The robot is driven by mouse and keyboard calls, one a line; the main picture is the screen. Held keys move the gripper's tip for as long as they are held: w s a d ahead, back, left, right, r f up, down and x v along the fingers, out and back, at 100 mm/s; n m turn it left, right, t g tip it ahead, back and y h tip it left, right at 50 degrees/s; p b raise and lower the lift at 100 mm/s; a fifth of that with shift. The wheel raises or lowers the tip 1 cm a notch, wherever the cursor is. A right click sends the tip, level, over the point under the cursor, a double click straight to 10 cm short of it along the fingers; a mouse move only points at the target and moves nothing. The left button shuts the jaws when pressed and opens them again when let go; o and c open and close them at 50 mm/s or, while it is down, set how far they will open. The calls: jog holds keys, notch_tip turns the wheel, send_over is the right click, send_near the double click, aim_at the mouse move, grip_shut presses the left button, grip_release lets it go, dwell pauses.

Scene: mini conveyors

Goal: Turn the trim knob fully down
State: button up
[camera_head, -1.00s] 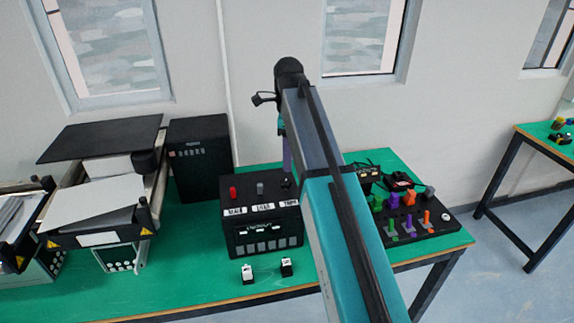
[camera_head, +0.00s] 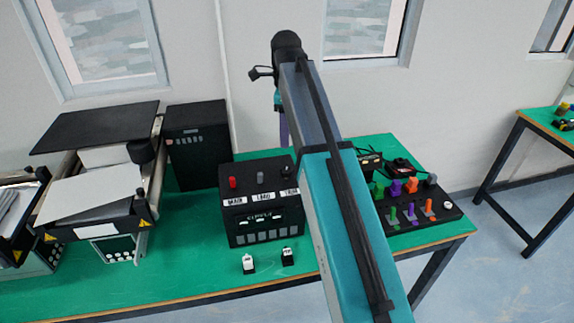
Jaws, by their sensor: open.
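The black control box (camera_head: 265,220) stands on the green bench and carries a row of knobs on top. A red knob (camera_head: 232,183) is above the label MAIN and a grey knob (camera_head: 261,177) is above LOAD. The TRIM label (camera_head: 290,191) is at the right end, partly covered by my arm. A dark shape behind that label, likely the trim knob (camera_head: 287,174), is mostly hidden. My gripper (camera_head: 285,150) hangs down just above it, mostly behind my arm. It is open; its fingertips and any contact with the knob are not clear.
Two small white-topped switches (camera_head: 248,263) (camera_head: 287,256) sit in front of the box. A tall black cabinet (camera_head: 198,145) stands behind left, and conveyors (camera_head: 92,200) are further left. A black panel with coloured levers (camera_head: 425,212) lies to the right.

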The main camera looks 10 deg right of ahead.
aim_at(286, 170)
jog(key=shift+f+p, duration=2.25)
jog(key=shift+f, duration=4.3)
jog(key=c, duration=1)
jog(key=shift+c, duration=0.2)
